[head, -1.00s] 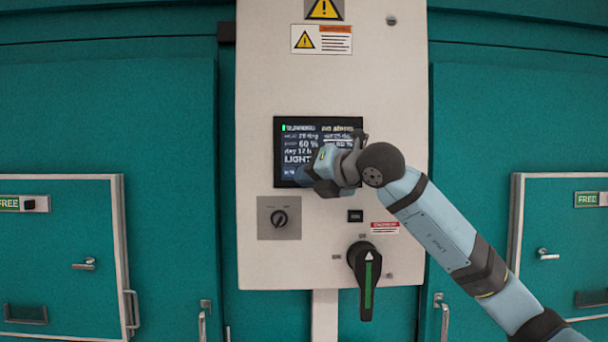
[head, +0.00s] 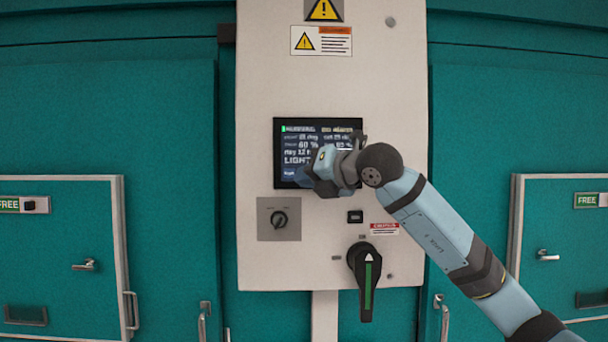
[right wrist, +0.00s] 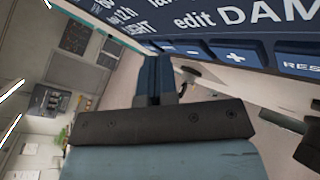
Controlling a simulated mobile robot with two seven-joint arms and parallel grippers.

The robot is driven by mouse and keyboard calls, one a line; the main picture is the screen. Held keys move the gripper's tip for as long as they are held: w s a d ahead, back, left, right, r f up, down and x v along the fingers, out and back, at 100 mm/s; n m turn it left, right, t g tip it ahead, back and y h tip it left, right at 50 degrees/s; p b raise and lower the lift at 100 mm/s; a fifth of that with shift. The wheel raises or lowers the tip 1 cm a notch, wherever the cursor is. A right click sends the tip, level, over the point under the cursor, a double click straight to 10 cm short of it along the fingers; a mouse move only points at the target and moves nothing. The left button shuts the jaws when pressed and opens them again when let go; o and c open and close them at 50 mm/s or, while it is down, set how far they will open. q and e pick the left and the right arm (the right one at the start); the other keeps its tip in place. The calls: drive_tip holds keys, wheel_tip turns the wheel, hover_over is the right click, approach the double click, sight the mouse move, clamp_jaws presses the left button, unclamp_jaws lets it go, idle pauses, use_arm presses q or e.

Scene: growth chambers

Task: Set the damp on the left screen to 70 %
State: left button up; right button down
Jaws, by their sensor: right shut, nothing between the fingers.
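The dark screen (head: 295,150) is set in the pale control panel, with white text in two columns. "60 %" and "LIGHT" can be read on its left part; much of the rest is blurred. My right gripper (head: 330,165) is in front of the screen's lower right part and hides it. In the right wrist view the shut, empty fingers (right wrist: 158,70) point at the lower edge of the screen (right wrist: 210,20). There "edit DAM" is legible, above a row of blue keys with a minus, a plus key (right wrist: 235,57) and "RES". Whether the fingertips touch the screen I cannot tell. My left gripper is not in view.
Below the screen are a small rotary knob (head: 279,218) and a large black switch handle (head: 366,275) with a green stripe. Teal chamber doors with handles stand on both sides, each with a "FREE" sign. The panel left of the screen is clear.

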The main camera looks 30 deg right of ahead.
drive_tip(key=shift+s+a+b, duration=0.4)
drive_tip(key=shift+s+b, duration=0.05)
drive_tip(key=shift+s, duration=0.15)
drive_tip(key=shift+s+f, duration=0.1)
drive_tip(key=s+a, duration=0.1)
drive_tip(key=s+b, duration=0.1)
drive_tip(key=s+a+b, duration=0.1)
drive_tip(key=s, duration=0.1)
drive_tip(key=shift+a, duration=0.3)
idle(1.2)
